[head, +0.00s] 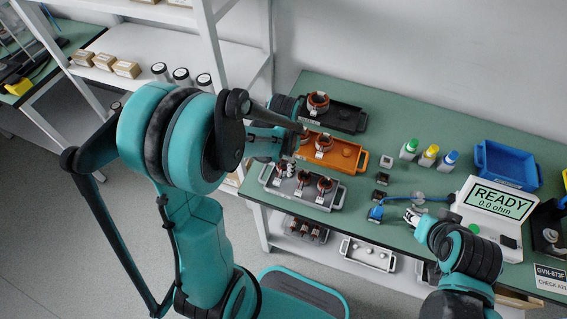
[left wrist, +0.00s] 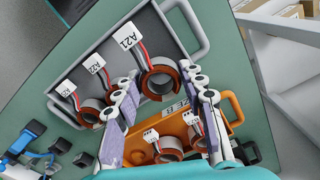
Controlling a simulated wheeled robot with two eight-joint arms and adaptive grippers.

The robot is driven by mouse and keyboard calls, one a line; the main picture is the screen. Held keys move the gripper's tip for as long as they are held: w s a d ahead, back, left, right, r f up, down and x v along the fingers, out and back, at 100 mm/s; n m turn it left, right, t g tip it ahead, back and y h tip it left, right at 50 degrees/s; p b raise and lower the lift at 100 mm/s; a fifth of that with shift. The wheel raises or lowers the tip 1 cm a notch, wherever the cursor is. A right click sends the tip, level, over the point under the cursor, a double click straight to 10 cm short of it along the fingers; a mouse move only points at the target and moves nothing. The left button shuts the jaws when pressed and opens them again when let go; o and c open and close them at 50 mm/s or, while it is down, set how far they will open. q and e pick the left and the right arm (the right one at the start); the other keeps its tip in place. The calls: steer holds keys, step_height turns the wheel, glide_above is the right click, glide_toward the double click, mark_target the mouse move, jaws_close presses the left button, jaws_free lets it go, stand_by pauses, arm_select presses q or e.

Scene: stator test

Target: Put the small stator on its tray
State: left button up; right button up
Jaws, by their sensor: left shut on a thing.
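My left gripper (left wrist: 166,92) is shut on a copper-wound stator (left wrist: 158,78) with a white tag reading A21. The held stator is at one end of the grey tray (left wrist: 190,45); I cannot tell whether it touches the floor. Two similar tagged stators (left wrist: 90,112) sit in that tray, which also shows in the head view (head: 268,180). In the head view my left gripper (head: 287,158) partly hides the held stator. My right gripper (head: 413,216) is at the right of the bench, near the meter; its fingers are too small to read.
An orange tray (head: 361,161) with stators and a black tray (head: 352,118) with one stator stand behind the grey tray. Coloured-cap bottles (head: 428,155), a blue bin (head: 506,166) and a meter reading READY (head: 494,204) stand to the right. A shelf rack is at left.

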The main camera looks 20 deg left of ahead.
arm_select(q)
steer(key=shift+f, duration=0.15)
steer(key=shift+f+b, duration=0.85)
steer(key=o, duration=1.1)
steer(key=shift+r, duration=0.1)
steer(key=shift+r+p, duration=2)
steer(key=shift+r, duration=0.5)
steer(key=o, duration=0.5)
